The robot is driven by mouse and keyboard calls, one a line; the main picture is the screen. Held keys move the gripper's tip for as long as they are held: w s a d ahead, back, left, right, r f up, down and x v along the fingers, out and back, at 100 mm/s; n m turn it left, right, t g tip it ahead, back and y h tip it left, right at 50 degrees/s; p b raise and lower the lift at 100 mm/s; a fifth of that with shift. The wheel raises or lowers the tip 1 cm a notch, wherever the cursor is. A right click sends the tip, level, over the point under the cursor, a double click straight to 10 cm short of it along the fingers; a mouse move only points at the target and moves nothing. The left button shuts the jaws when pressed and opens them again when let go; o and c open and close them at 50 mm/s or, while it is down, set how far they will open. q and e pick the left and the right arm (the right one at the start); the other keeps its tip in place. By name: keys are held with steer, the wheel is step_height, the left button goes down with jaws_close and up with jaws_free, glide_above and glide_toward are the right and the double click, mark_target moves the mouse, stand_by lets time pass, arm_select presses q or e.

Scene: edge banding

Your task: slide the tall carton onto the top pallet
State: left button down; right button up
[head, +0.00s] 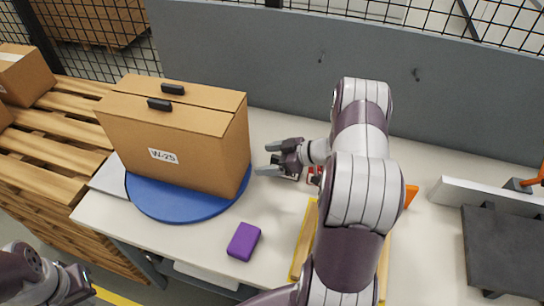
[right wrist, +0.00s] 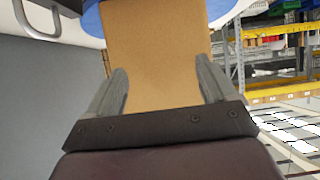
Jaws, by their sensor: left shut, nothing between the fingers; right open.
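The tall brown carton (head: 180,135), labelled W-25 with two black pieces on top, stands upright on a blue round disc (head: 160,207) at the table's left end. Its plain brown side shows ahead of the fingers in the right wrist view (right wrist: 158,60). The top pallet (head: 50,150), of light wooden slats, is left of the table, on a stack. My right gripper (head: 266,160) is open and empty, just right of the carton, apart from it. My left gripper (head: 84,284) is shut and empty at the lower left, in front of the table and pallets.
Smaller cartons (head: 22,75) sit on the pallet's far left. A pale grey plate (head: 112,178) lies between disc and pallet. A purple block (head: 244,241) lies in front of the disc. A grey panel (head: 270,65) bounds the table's back. My right arm hides part of a yellow-edged tray (head: 303,240).

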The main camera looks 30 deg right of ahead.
steer(key=b, duration=0.5)
glide_toward(242, 166)
step_height(242, 166, down, 3)
steer(key=w+a, duration=0.2)
steer(key=shift+w+a, duration=0.9)
steer(key=shift+w, duration=0.05)
steer(key=shift+w+a+f, duration=0.15)
steer(key=shift+w+a, duration=0.1)
steer(key=shift+w, duration=0.15)
steer(key=shift+a, duration=0.1)
steer(key=shift+w+a+b, duration=0.1)
steer(key=shift+w+a, duration=1.6)
steer(key=shift+w, duration=0.3)
steer(key=shift+w+a+b, duration=0.1)
steer(key=shift+w+a, duration=1.6)
steer(key=shift+w, duration=0.3)
steer(key=shift+w+a+b, duration=0.1)
steer(key=shift+w+a, duration=1.55)
steer(key=shift+w, duration=0.35)
